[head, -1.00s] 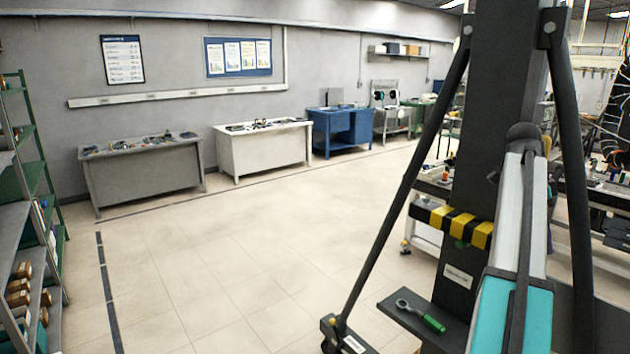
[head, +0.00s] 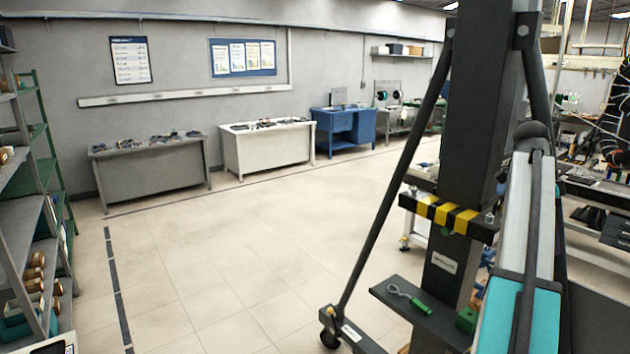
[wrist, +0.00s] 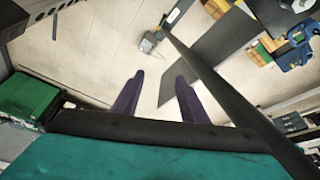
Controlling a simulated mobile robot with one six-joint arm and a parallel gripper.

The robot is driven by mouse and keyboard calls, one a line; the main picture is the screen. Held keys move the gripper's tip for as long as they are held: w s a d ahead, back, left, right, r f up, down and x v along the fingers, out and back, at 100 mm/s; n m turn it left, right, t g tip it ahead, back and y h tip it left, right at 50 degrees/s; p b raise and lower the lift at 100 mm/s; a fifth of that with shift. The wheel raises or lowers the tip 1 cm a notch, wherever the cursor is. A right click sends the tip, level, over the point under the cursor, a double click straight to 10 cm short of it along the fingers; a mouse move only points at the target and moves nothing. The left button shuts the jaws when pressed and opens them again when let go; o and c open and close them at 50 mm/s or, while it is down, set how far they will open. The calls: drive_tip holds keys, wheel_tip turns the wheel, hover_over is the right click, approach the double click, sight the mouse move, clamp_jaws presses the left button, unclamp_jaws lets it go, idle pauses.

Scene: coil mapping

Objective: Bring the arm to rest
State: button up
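My gripper (wrist: 157,82) shows in the wrist view as two dark purple fingers, spread apart with only floor between them. It holds nothing. The teal and white arm at the right of the head view is mine; my gripper itself is not visible there. In the wrist view a long dark bar runs diagonally close to the right finger; I cannot tell whether they touch.
A dark post (head: 475,130) with slanted struts stands close at the right. Its ledge (head: 440,318) holds a green-handled tool (head: 420,306). A grey bench (head: 150,172), a white bench (head: 266,148) and a blue desk (head: 342,130) line the wall. Shelves (head: 25,225) stand left. The middle floor is clear.

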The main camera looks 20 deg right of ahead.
drive_tip(key=w+a+f+n+t, duration=0.1)
drive_tip(key=w+a+f+n, duration=0.7)
drive_tip(key=a+f, duration=0.55)
drive_tip(key=w+a+f+n+t, duration=0.1)
drive_tip(key=w+a+f+n, duration=0.4)
drive_tip(key=w+a+f, duration=0.85)
drive_tip(key=s+a+f+n+t+y, duration=0.15)
drive_tip(key=a+f+n, duration=0.45)
drive_tip(key=a+f, duration=0.8)
drive_tip(key=s+a+f+n+y, duration=0.1)
drive_tip(key=s+a+f+n, duration=0.4)
drive_tip(key=a, duration=0.4)
drive_tip(key=s+a+f+n, duration=0.3)
drive_tip(key=a+f, duration=0.4)
drive_tip(key=a, duration=0.3)
drive_tip(key=s+f+g+b, duration=0.3)
drive_tip(key=s+f+b, duration=0.4)
drive_tip(key=s+f, duration=0.5)
drive_tip(key=s+f+g+b, duration=0.3)
drive_tip(key=s+f+b, duration=0.4)
drive_tip(key=s+f, duration=0.6)
wheel_tip(320, 180, down, 8)
drive_tip(key=shift+s+d+r, duration=0.1)
drive_tip(key=shift+s+d, duration=0.1)
drive_tip(key=shift+d, duration=0.2)
